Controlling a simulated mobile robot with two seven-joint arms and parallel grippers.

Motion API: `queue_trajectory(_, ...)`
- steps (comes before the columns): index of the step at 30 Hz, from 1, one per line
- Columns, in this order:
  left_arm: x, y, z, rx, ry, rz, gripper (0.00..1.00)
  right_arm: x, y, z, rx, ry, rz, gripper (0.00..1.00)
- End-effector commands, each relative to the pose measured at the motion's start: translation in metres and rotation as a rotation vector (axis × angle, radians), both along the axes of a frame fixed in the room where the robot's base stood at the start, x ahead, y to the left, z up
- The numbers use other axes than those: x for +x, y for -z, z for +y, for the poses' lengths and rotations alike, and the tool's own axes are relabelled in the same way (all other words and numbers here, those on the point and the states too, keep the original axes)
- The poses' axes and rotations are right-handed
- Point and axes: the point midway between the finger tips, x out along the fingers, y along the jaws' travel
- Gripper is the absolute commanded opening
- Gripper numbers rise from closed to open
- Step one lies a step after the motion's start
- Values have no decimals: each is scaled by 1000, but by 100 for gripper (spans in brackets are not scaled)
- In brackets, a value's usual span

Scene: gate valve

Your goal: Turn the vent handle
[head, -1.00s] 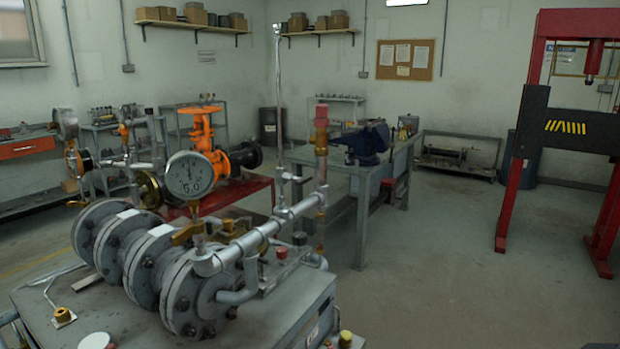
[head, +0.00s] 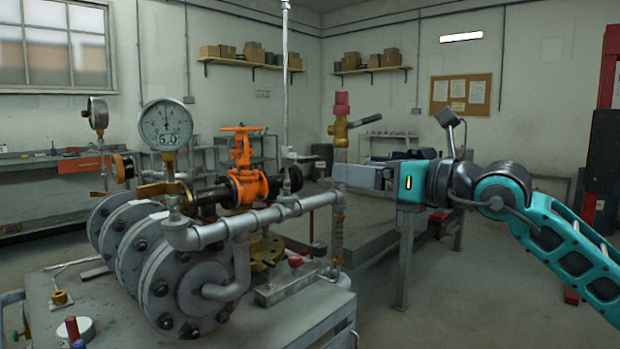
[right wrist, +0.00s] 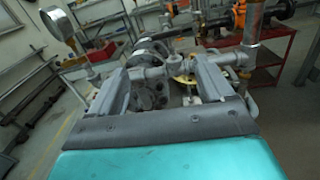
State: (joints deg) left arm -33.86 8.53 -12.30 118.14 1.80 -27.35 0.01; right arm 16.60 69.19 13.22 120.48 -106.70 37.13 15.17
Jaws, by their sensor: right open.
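A brass valve (head: 341,131) with a red cap stands on the vertical pipe right of the flanged grey valve body. Its dark lever handle (head: 367,120) sticks out to the right and slightly up; I take this for the vent handle. My right gripper (head: 338,175) comes in from the right, just below the lever, its fingertips close to the pipe in the picture; I cannot tell whether they touch. In the right wrist view its two fingers (right wrist: 160,68) are spread with nothing held. My left gripper is not in view.
An orange valve (head: 240,170) stands behind. A horizontal grey pipe (head: 250,220) runs to the vertical pipe. A workbench (head: 400,265) is behind my right arm.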

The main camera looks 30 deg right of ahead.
Motion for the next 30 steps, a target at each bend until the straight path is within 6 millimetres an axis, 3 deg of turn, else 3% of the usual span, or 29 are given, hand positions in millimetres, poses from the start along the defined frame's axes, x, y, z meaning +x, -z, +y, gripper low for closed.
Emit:
queue_trajectory(5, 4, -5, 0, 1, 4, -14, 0, 0, -13, -8, -74, 52, -34, 81)
queue_trajectory(14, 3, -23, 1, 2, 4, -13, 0, 22, -17, 0, -71, 49, -35, 81)
queue_trajectory(30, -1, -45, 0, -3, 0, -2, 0, 100, -14, 28, -69, 48, -33, 81)
